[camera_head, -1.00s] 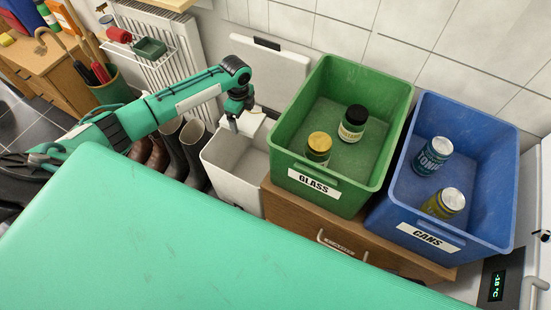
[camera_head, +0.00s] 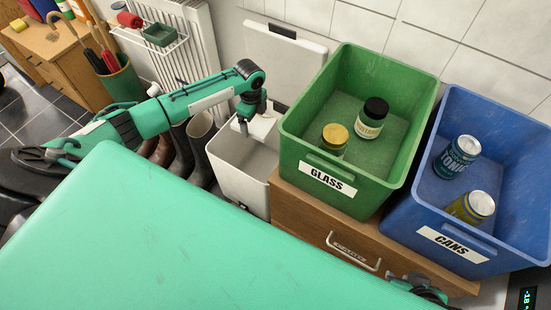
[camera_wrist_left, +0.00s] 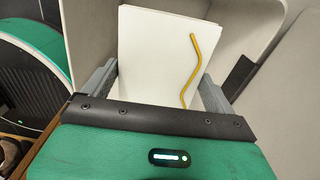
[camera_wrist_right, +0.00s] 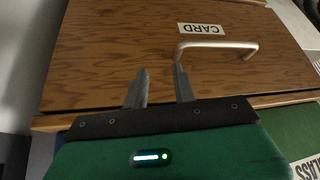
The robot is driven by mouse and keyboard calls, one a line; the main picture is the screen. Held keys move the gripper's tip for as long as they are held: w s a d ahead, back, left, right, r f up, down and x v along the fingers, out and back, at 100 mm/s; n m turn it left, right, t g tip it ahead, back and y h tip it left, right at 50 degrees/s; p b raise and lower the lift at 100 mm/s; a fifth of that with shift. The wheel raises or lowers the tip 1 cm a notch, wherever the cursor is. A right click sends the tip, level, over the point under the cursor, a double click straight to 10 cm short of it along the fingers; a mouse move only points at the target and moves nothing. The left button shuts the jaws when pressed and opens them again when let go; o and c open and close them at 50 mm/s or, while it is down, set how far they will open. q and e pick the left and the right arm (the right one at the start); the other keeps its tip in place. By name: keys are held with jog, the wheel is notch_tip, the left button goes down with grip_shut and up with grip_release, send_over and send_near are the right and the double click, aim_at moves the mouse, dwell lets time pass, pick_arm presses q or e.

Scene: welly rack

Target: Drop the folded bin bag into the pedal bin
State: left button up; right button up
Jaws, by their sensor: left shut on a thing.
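The folded bin bag (camera_head: 264,127) is a white flat packet; in the left wrist view the bag (camera_wrist_left: 150,60) shows a yellow drawstring. My left gripper (camera_head: 243,121) is shut on it and holds it over the mouth of the pedal bin. The pedal bin (camera_head: 240,175) is a pale grey open box left of the green crate, with its lid (camera_head: 284,60) raised behind. The bin's inner wall (camera_wrist_left: 225,45) shows around the bag. My right gripper (camera_wrist_right: 162,88) is empty, its fingers apart, before a wooden drawer front; the head view shows only part of that arm at the lower edge.
A green GLASS crate (camera_head: 330,178) with two jars and a blue CANS crate (camera_head: 455,250) with two cans stand on a wooden cabinet (camera_head: 300,210). Its CARD drawer handle (camera_wrist_right: 215,46) is near my right gripper. Boots (camera_head: 201,150) stand left of the bin.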

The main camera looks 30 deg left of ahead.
jog(key=shift+r, duration=0.1)
pick_arm(q)
jog(key=o, duration=0.7)
notch_tip(320, 180, up, 7)
jog(key=shift+f+p, duration=0.1)
jog(key=shift+p, duration=0.65)
notch_tip(320, 180, up, 7)
jog(key=shift+p, duration=0.5)
pick_arm(e)
jog(key=shift+s+d+f+g+h, duration=0.25)
jog(key=shift+s+d+f+g, duration=0.15)
jog(key=shift+d+g, duration=0.15)
jog(key=shift+s+d+f+g+h, duration=0.25)
jog(key=shift+s+d+f+g, duration=0.1)
jog(key=shift+d+g, duration=0.15)
